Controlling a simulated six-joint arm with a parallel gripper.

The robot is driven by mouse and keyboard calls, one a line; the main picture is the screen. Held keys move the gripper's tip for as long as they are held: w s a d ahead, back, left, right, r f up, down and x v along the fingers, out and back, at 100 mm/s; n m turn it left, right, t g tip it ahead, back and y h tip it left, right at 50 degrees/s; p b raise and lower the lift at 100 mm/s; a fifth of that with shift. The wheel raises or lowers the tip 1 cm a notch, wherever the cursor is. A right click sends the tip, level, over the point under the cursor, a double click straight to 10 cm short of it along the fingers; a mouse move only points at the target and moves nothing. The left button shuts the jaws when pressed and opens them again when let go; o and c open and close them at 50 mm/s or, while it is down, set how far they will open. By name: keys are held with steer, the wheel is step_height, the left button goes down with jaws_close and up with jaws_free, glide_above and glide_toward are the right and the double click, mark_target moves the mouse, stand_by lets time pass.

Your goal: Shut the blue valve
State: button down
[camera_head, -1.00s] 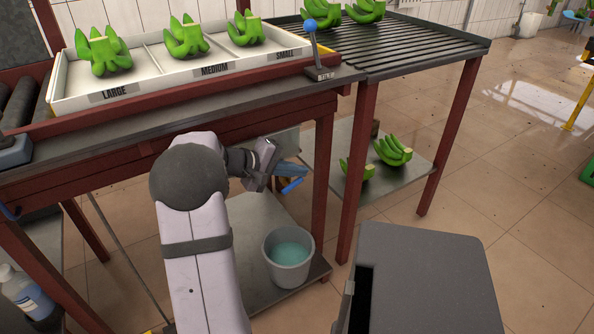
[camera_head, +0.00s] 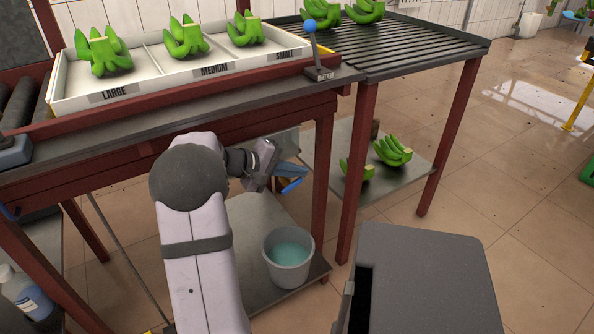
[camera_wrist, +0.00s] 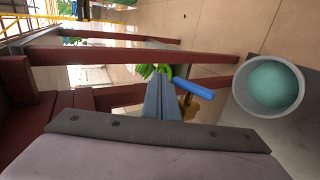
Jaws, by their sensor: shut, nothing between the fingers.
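The blue valve handle (camera_head: 292,187) shows just below my fingertips in the head view, under the red-framed bench. In the wrist view the blue handle (camera_wrist: 194,88) lies to the right of my fingers, slanting down to the right, above a brass-coloured valve body (camera_wrist: 193,106). My gripper (camera_head: 292,170) is shut and empty; its blue-grey fingers (camera_wrist: 161,96) are together in the wrist view. The fingers are beside the handle and very close to it. I cannot tell whether they touch.
A grey bucket of teal liquid (camera_head: 289,259) stands on the lower shelf, below the valve. Red bench legs (camera_head: 323,175) stand close by on the right. Green banana bunches (camera_head: 393,151) lie on the low shelf behind. A dark grey box (camera_head: 425,285) is at front right.

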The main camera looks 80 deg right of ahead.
steer(key=shift+r, duration=0.1)
steer(key=shift+r+p, duration=0.45)
steer(key=shift+r, duration=0.25)
steer(key=shift+f, duration=0.1)
